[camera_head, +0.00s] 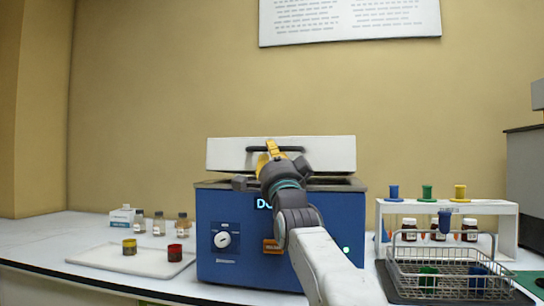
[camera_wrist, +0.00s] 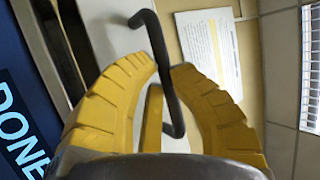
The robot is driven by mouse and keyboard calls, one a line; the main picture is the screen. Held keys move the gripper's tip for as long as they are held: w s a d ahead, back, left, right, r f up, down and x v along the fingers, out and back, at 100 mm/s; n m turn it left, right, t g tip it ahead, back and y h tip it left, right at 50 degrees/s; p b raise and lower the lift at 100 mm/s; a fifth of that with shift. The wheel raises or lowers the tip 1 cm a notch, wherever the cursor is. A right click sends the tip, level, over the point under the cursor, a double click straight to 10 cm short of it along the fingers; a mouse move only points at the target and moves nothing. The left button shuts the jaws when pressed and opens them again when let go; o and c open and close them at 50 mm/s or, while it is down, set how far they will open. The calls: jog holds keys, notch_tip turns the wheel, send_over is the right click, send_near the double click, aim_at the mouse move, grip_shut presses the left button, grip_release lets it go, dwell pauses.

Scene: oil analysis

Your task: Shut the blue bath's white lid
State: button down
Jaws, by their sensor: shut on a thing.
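The blue bath (camera_head: 235,235) stands on the bench in the middle of the head view, with a round knob and a display on its front. Its white lid (camera_head: 315,152) is raised and stands up at the rear of the bath. The lid's dark handle (camera_head: 290,149) crosses the lid's face. My gripper (camera_head: 272,150) reaches over the bath and is shut on the handle. In the wrist view the dark bent handle (camera_wrist: 150,28) passes between the yellow fingers (camera_wrist: 163,75). The display (camera_wrist: 20,130) reads "DONE" there. My arm hides part of the bath's front and opening.
A white tray (camera_head: 110,260) with two small jars is at left, with several bottles (camera_head: 160,224) behind it. At right are a white rack (camera_head: 490,208) with coloured stoppers and a wire basket (camera_head: 410,265). A grey machine (camera_head: 525,180) stands at far right.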

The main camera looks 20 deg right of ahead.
jog(key=shift+f+b, duration=1.2)
jog(key=shift+f, duration=0.8)
jog(key=shift+w+f, duration=0.1)
jog(key=shift+f, duration=0.05)
jog(key=c, duration=1.4)
grip_release()
jog(key=shift+o, duration=0.2)
jog(key=v, duration=1.2)
jog(key=shift+r+p, duration=0.3)
jog(key=shift+r, duration=0.05)
